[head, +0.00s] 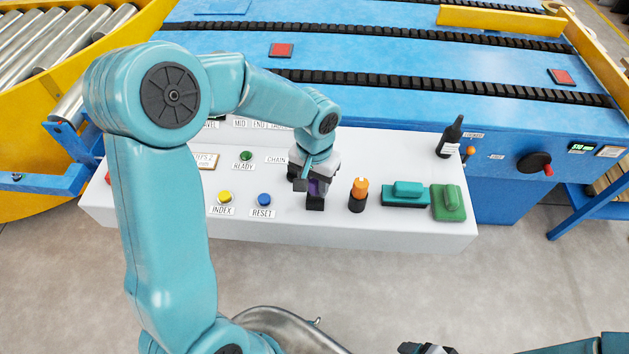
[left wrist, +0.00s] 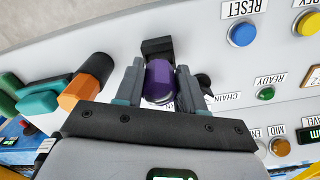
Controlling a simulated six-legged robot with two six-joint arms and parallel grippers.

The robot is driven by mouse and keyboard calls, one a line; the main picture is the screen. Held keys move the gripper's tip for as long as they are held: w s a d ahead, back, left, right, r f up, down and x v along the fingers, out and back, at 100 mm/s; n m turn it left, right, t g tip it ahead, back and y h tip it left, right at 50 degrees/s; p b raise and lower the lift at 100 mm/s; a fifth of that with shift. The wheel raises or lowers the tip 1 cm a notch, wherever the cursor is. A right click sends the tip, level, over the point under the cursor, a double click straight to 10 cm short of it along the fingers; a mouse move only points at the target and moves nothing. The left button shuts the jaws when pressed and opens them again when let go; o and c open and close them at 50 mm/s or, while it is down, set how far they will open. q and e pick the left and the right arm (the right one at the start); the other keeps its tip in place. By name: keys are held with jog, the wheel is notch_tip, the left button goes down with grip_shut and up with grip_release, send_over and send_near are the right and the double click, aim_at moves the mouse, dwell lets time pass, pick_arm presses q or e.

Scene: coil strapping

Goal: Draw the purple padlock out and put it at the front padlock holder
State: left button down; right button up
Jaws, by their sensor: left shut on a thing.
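The purple padlock (left wrist: 160,82) sits between the two fingers of my left gripper (left wrist: 160,88) in the left wrist view, and the fingers are shut on it. In the head view my left gripper (head: 314,181) points down at the white console, with a little of the purple padlock (head: 317,187) showing. A black block (left wrist: 157,47), perhaps a padlock holder, is right by the padlock; it also shows in the head view (head: 315,204). I cannot tell whether they touch. My right gripper (head: 425,348) shows only in part at the bottom edge.
On the console (head: 400,229), an orange-topped black knob (head: 358,195), a teal block (head: 406,194) and a green block (head: 448,203) stand to the right. Yellow INDEX (head: 225,196) and blue RESET (head: 264,199) buttons lie to the left. A dark bottle (head: 451,138) stands behind.

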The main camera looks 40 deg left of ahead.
pick_arm(q)
jog(key=shift+f+b, duration=1.45)
jog(key=shift+f, duration=0.2)
jog(key=c, duration=0.6)
grip_release()
jog(key=shift+r, duration=0.1)
notch_tip(320, 180, up, 16)
jog(key=shift+r+p, duration=0.2)
jog(key=shift+p, duration=0.15)
